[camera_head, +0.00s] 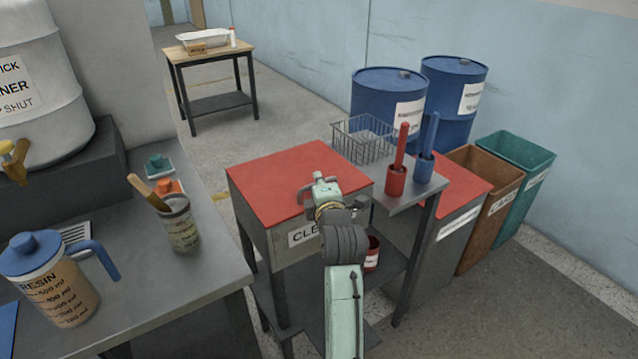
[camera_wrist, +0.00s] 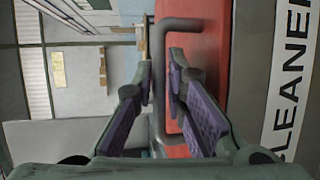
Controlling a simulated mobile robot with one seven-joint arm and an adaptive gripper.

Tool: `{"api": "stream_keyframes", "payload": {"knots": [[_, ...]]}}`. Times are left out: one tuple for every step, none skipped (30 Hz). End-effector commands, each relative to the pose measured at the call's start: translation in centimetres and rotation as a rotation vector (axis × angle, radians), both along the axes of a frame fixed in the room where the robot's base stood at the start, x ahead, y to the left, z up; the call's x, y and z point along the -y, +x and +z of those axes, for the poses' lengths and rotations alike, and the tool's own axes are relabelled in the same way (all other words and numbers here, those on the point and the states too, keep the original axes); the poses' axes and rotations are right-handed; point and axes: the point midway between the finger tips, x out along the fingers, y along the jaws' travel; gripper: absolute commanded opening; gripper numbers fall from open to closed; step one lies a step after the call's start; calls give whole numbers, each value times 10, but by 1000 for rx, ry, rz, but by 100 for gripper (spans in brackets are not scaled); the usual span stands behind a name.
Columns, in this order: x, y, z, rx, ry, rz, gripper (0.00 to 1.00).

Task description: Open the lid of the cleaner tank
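The cleaner tank (camera_head: 288,237) is a grey box on a stand with a "CLEANER" label on its front. Its red lid (camera_head: 275,175) lies flat and closed on top; it also shows in the wrist view (camera_wrist: 208,60). The lid's grey bar handle (camera_wrist: 158,95) stands at the front edge, partly hidden by my gripper (camera_head: 322,188) in the head view. In the wrist view my gripper (camera_wrist: 160,76) is open, with the handle bar between its two fingers. I cannot tell whether either finger touches the bar.
A side shelf right of the tank holds a wire basket (camera_head: 362,140), a red brush holder (camera_head: 396,180) and a blue one (camera_head: 424,168). A bench (camera_head: 215,285) with a resin jug (camera_head: 50,285) and a can (camera_head: 180,226) stands left. Blue drums (camera_head: 385,100) stand behind.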

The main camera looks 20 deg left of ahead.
Motion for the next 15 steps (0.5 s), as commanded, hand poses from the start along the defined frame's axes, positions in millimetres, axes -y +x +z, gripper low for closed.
{"api": "stream_keyframes", "payload": {"knots": [[0,0,0,0,0,0,7],[0,0,0,0,0,0,5],[0,0,0,0,0,0,2],[0,0,0,0,0,0,0],[0,0,0,0,0,0,0],[0,0,0,0,0,0,0],[0,0,0,0,0,0,0],[0,0,0,0,0,0,0],[0,0,0,0,0,0,0],[0,0,0,0,0,0,0],[0,0,0,0,0,0,0],[0,0,0,0,0,0,0],[0,0,0,0,0,0,0],[0,0,0,0,0,0,0],[0,0,0,0,0,0,0]]}}
